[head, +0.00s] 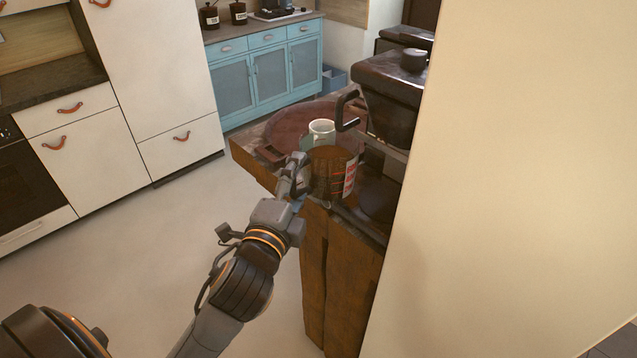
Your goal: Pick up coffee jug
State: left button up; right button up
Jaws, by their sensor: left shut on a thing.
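The coffee jug (328,176) is a brownish see-through vessel with red and white markings on its right side. It stands out in front of the coffee machine, over the near end of the wooden counter. My left gripper (299,172) reaches in from the lower left and is shut on the jug's left side, where the handle would be. The fingers hide that part. I cannot tell whether the jug's base touches the surface below. My right gripper is not in view.
A dark coffee machine (392,92) with a curved black handle stands right behind the jug. A white mug (321,131) and a round brown tray (290,122) are just beyond. A tall cream panel (510,180) blocks the right. The floor (150,270) at left is clear.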

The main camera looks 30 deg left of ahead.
pick_arm(q)
jog(key=shift+s+a+r+p, duration=0.15)
jog(key=shift+s+a, duration=0.25)
jog(key=shift+a, duration=0.4)
jog(key=shift+s+a+f+p, duration=0.1)
jog(key=shift+s+a+p, duration=0.2)
jog(key=shift+a, duration=0.5)
jog(key=shift+s+a+r+p, duration=0.1)
jog(key=shift+s+a, duration=0.35)
jog(key=shift+a, duration=0.35)
